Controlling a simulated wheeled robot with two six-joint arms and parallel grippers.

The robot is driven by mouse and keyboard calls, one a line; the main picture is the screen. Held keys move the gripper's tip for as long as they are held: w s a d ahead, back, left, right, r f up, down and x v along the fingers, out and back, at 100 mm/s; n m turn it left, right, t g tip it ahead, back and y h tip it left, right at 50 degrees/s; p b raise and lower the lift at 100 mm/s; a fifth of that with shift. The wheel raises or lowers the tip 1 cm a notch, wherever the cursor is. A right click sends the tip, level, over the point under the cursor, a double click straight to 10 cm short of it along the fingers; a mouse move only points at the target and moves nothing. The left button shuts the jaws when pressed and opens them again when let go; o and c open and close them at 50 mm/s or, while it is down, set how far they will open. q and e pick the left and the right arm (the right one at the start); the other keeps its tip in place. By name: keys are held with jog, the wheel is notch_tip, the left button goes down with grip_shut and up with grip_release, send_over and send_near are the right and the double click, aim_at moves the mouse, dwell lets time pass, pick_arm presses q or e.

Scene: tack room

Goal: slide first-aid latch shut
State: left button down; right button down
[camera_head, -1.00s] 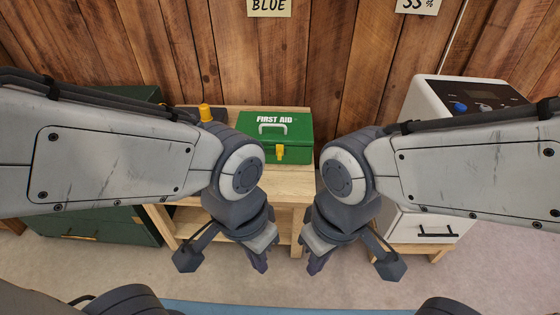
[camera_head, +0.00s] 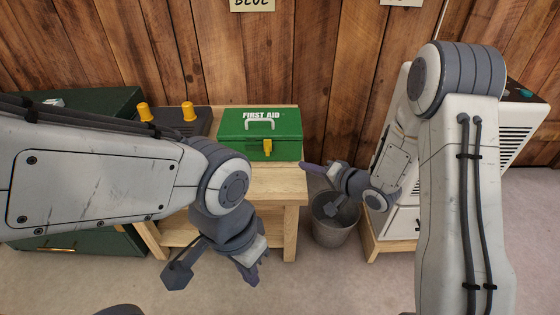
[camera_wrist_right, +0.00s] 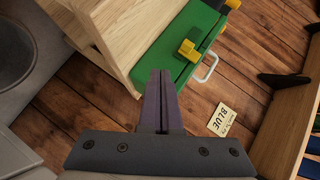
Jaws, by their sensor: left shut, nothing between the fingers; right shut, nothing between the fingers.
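A green first-aid box (camera_head: 240,145) with a white handle stands on a light wooden table (camera_head: 270,182). Its yellow latch (camera_head: 267,147) is on the front face, right of the middle. The latch also shows in the right wrist view (camera_wrist_right: 188,48), above my right fingertips. My right gripper (camera_head: 306,166) is shut and empty, pointing left at the table's right edge, a little right of and below the box. My left gripper (camera_head: 256,278) is shut and empty, low in front of the table and pointing down. Neither gripper touches the latch.
A dark box with two yellow knobs (camera_head: 188,112) stands left of the first-aid box. A grey bin (camera_head: 333,228) is on the floor right of the table. A white cabinet (camera_head: 405,222) stands at the right, partly behind my right arm. A green chest (camera_head: 95,104) is at the left.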

jog(key=d+m+y, duration=0.1)
jog(key=s+d+m+t+y, duration=0.1)
jog(key=d+m+t+y, duration=0.1)
jog(key=m, duration=0.1)
jog(key=shift+s+d+f+y+b, duration=0.2)
jog(key=shift+s+f+y+b, duration=0.1)
jog(key=shift+s+f+b, duration=0.1)
jog(key=b, duration=0.4)
send_near(270, 150)
jog(key=w, duration=0.3)
jog(key=shift+d, duration=0.1)
jog(key=a+b, duration=0.2)
jog(key=a, duration=0.1)
jog(key=shift+w+a, duration=0.2)
jog(key=shift+w, duration=0.15)
jog(key=shift+a+r, duration=0.1)
jog(key=shift+a, duration=0.35)
